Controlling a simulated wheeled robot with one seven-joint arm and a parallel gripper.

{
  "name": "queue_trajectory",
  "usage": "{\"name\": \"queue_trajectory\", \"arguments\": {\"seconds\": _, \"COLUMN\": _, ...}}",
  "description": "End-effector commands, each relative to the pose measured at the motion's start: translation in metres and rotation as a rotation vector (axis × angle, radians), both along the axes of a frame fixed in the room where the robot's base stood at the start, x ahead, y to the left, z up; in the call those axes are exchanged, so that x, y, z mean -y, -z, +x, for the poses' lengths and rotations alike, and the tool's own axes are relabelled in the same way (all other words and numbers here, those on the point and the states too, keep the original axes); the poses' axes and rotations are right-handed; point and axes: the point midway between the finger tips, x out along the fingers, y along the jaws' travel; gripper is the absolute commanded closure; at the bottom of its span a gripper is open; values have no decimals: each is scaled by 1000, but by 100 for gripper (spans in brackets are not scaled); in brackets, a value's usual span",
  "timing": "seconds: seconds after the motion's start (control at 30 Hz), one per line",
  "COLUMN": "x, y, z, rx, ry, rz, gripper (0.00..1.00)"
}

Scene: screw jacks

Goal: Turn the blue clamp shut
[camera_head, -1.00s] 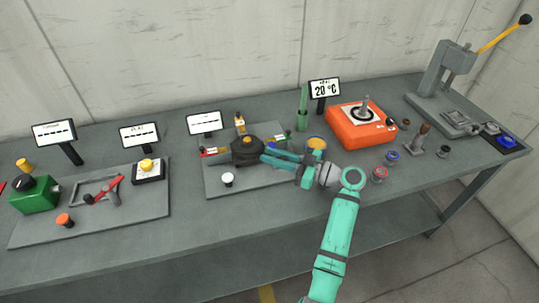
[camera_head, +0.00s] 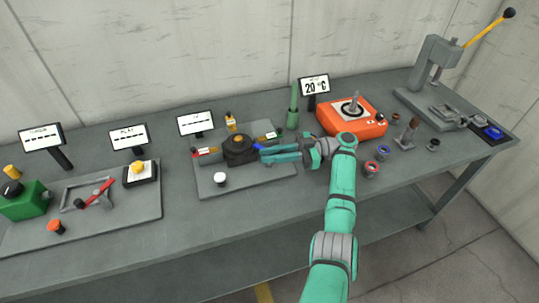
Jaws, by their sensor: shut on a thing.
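The blue clamp (camera_head: 262,145) is at the right side of the dark part, partly hidden by my fingers. My gripper (camera_head: 263,153) reaches in from the right, its teal fingers nearly level and shut on the blue clamp. The exact angle of the clamp's handle cannot be told.
A white knob (camera_head: 220,179) stands at the plate's front. An upright green post (camera_head: 293,108) and an orange box (camera_head: 350,118) with a lever stand behind my wrist. A left plate holds a green box (camera_head: 22,200). The table front is mostly clear.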

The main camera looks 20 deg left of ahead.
Motion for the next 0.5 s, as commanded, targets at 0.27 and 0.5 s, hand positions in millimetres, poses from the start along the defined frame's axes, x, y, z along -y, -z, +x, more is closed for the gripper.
{"name": "queue_trajectory", "arguments": {"seconds": 0.27, "x": -1, "y": 2, "z": 0, "rx": -2, "ry": -30, "rz": -3, "gripper": 100}}
{"name": "queue_trajectory", "arguments": {"seconds": 0.5, "x": -1, "y": 2, "z": 0, "rx": -2, "ry": -32, "rz": -3, "gripper": 100}}
